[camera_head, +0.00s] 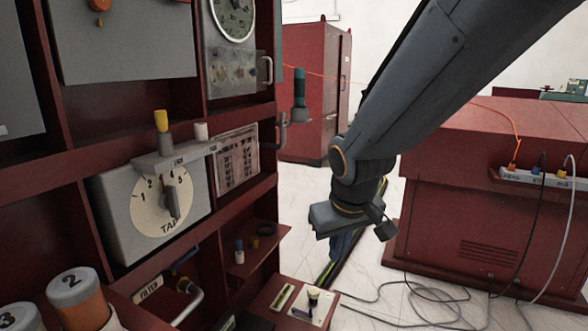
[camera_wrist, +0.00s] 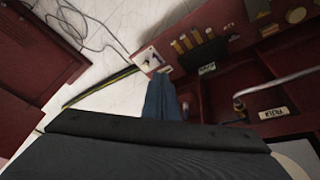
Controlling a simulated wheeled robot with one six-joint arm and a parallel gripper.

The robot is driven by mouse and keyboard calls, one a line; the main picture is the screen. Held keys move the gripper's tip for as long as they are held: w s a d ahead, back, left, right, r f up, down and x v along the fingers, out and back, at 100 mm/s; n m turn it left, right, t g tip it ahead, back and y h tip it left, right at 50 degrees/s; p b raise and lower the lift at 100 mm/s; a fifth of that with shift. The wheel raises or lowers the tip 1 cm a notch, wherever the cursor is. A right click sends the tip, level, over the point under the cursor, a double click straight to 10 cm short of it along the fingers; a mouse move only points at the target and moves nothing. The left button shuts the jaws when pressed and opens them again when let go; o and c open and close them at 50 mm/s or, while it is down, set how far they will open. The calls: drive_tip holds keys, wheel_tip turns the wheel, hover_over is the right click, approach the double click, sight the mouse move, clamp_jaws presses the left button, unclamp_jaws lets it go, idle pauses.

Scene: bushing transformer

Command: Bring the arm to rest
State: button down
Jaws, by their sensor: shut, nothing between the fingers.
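My gripper (camera_head: 338,250) hangs below my wrist in the head view, pointing down, to the right of the red cabinet frame (camera_head: 262,190). It is partly hidden by my wrist parts. Its bluish fingers show together in the wrist view (camera_wrist: 161,100), shut with nothing between them. My arm comes in from the upper right and bends at the wrist. The fingers appear apart from the cabinet and its shelves.
The TAP dial box (camera_head: 150,208) and a lower ledge with a small switch plate (camera_head: 313,305) are at left. A red machine (camera_head: 480,190) with cables stands at right. Black cables (camera_head: 410,298) lie on the pale floor. A tall red cabinet (camera_head: 312,90) stands behind.

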drive_tip(key=s+d+m+g, duration=0.1)
drive_tip(key=s+g, duration=0.3)
drive_tip(key=s, duration=1.5)
drive_tip(key=d+r+m+p, duration=0.3)
drive_tip(key=d+r+p, duration=0.6)
drive_tip(key=p, duration=0.9)
drive_tip(key=shift+w+d+r+p, duration=0.15)
drive_tip(key=shift+w+r+p, duration=0.15)
drive_tip(key=shift+r, duration=0.5)
